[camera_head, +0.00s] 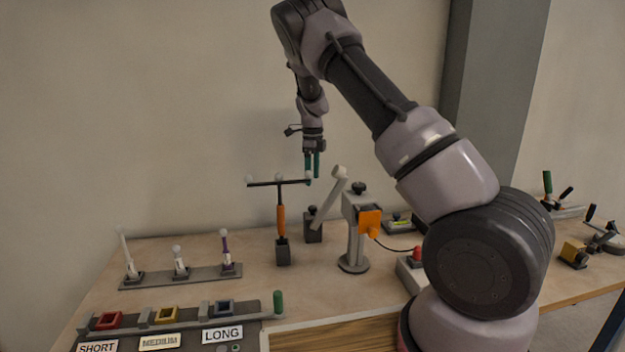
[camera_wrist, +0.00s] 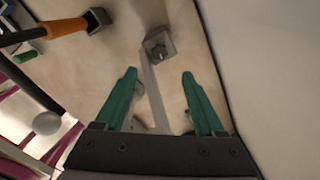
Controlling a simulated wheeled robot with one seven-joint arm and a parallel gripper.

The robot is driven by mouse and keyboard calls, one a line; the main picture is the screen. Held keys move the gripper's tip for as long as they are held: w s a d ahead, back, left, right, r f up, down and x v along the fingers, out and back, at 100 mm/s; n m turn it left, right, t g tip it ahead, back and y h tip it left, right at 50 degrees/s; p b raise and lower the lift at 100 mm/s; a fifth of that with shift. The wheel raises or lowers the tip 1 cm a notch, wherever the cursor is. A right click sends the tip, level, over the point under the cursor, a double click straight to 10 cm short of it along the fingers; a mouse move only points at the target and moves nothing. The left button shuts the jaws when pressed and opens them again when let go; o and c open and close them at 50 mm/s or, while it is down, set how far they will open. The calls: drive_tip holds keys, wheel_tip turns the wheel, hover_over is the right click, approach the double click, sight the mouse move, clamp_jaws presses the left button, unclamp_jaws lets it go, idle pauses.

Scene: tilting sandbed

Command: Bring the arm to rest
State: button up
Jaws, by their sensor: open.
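My gripper (camera_head: 313,165) hangs with its green fingers pointing down, above the workbench (camera_head: 210,259). The fingers are apart and nothing is held between them. In the head view it is close to the right end of a dark crossbar (camera_head: 268,183) on an orange-handled post (camera_head: 281,222). In the wrist view my gripper (camera_wrist: 160,85) has a pale lever (camera_wrist: 156,90) between and beyond its fingers, running from a grey block (camera_wrist: 160,46). I cannot tell how far below the fingertips the lever is.
A grey stand with an orange part (camera_head: 370,221) is right of the lever. A rack of small levers (camera_head: 180,275) stands left. Trays labelled SHORT, MEDIUM and LONG (camera_head: 160,342) are at the front. A wall is behind. The air above the bench's left side is clear.

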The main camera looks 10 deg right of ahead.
drive_tip(key=s+d+r+n+t+y, duration=0.2)
drive_tip(key=s+r+n, duration=0.3)
drive_tip(key=s+r, duration=0.45)
drive_tip(key=s+d+r+n+t+y, duration=0.1)
drive_tip(key=s+d+r+n, duration=0.25)
drive_tip(key=s+r, duration=0.65)
drive_tip(key=s+r+n+t, duration=0.1)
drive_tip(key=s+r+n, duration=0.1)
drive_tip(key=s+n, duration=0.2)
drive_tip(key=s+r+n+t, duration=0.1)
drive_tip(key=s+r+n, duration=0.2)
drive_tip(key=s, duration=0.6)
drive_tip(key=s+r+n+t+h, duration=0.1)
drive_tip(key=s+r+n+t, duration=0.1)
drive_tip(key=s+n, duration=0.3)
drive_tip(key=shift+s+a+r, duration=0.25)
drive_tip(key=shift+s+r, duration=0.1)
drive_tip(key=shift+s, duration=0.45)
